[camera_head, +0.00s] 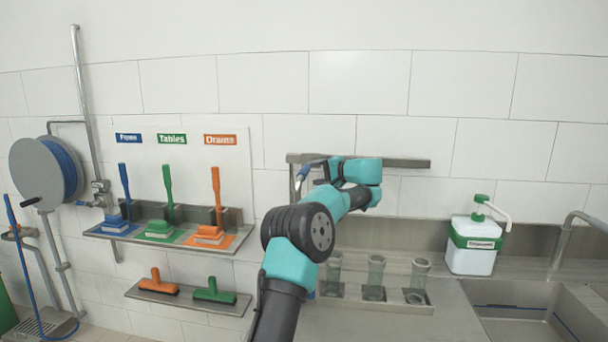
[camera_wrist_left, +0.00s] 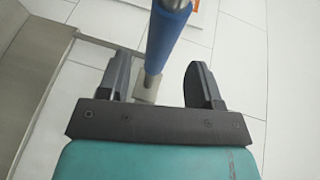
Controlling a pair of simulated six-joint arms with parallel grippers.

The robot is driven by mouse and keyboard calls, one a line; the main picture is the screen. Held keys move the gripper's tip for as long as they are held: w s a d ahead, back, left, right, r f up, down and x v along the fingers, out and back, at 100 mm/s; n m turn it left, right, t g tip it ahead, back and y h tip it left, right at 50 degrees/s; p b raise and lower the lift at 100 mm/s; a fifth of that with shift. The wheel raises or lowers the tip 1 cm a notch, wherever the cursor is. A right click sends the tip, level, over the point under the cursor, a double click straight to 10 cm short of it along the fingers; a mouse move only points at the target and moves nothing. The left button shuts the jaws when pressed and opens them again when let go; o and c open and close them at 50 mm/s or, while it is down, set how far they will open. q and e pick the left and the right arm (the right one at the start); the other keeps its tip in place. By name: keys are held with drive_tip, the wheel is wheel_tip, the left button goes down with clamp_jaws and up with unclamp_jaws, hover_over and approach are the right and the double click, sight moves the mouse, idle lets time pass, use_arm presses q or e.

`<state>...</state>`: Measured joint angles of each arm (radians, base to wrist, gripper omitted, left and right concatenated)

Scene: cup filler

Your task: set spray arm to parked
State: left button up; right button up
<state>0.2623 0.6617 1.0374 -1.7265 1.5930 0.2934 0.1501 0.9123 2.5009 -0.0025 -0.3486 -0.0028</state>
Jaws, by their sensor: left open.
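The spray arm (camera_head: 309,164) is a blue tube with a metal end, in front of a metal rail on the back wall. In the left wrist view the blue tube (camera_wrist_left: 166,38) comes down from the top edge to a small pale plate. My left gripper (camera_head: 321,178) is at the spray arm, partly hidden by my own wrist. In the left wrist view the left gripper (camera_wrist_left: 160,72) is open, with the tube's lower end between its fingers in the picture. I cannot tell whether they touch it. My right gripper is not in view.
A metal rail (camera_head: 410,163) runs along the wall. Several clear cups (camera_head: 376,272) stand on the counter below. A white pump bottle (camera_head: 472,258) and a sink (camera_head: 515,300) are at the right. Brushes on a shelf (camera_head: 243,232) and a hose reel (camera_head: 38,174) are at the left.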

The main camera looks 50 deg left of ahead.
use_arm(q)
drive_tip(key=shift+x, duration=2.75)
drive_tip(key=shift+c, duration=0.2)
clamp_jaws()
